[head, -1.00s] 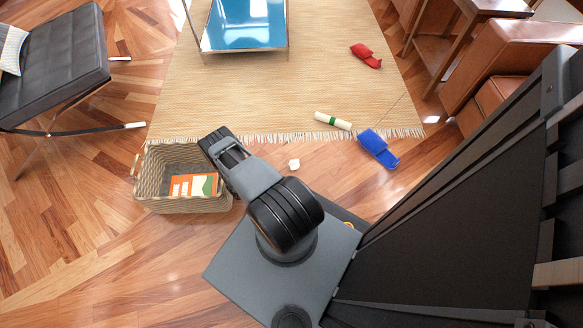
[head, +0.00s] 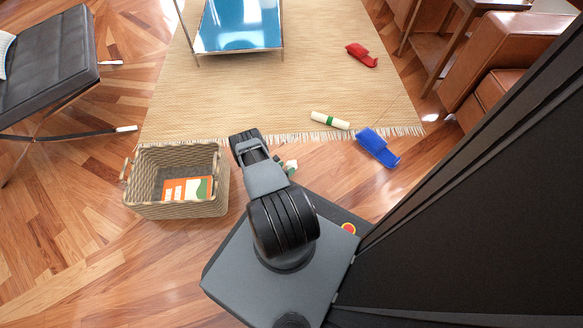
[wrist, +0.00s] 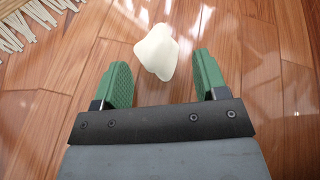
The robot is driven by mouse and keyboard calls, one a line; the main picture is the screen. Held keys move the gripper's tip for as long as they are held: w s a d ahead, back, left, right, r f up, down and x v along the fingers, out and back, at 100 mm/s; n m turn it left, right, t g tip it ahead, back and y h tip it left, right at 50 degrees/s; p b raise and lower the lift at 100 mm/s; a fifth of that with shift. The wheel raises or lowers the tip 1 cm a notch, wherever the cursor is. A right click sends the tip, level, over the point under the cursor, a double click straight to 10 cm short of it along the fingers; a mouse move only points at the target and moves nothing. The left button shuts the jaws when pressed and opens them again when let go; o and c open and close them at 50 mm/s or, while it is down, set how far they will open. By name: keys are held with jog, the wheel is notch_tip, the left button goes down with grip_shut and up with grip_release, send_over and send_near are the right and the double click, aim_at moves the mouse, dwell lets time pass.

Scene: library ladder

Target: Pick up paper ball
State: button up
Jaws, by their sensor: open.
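The paper ball (wrist: 157,51) is a small crumpled off-white lump on the wooden floor. In the wrist view it lies just ahead of the fingertips, roughly between their lines. My gripper (wrist: 163,73) is open and empty, with green pads on both fingers. In the head view the paper ball (head: 292,163) is partly hidden by my gripper (head: 286,166), which is right beside or above it. I cannot tell the height gap between them.
A wicker basket (head: 140,199) holding an orange item stands left of my arm. A fringed rug (head: 200,105) lies beyond. On or near it are a white roll with a green band (head: 330,120), a blue object (head: 377,147) and a red object (head: 361,55). Floor around the ball is clear.

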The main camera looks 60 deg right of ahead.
jog(key=shift+b+x, duration=0.4)
jog(key=shift+x, duration=1.05)
jog(key=shift+a, duration=0.1)
jog(key=c, duration=0.7)
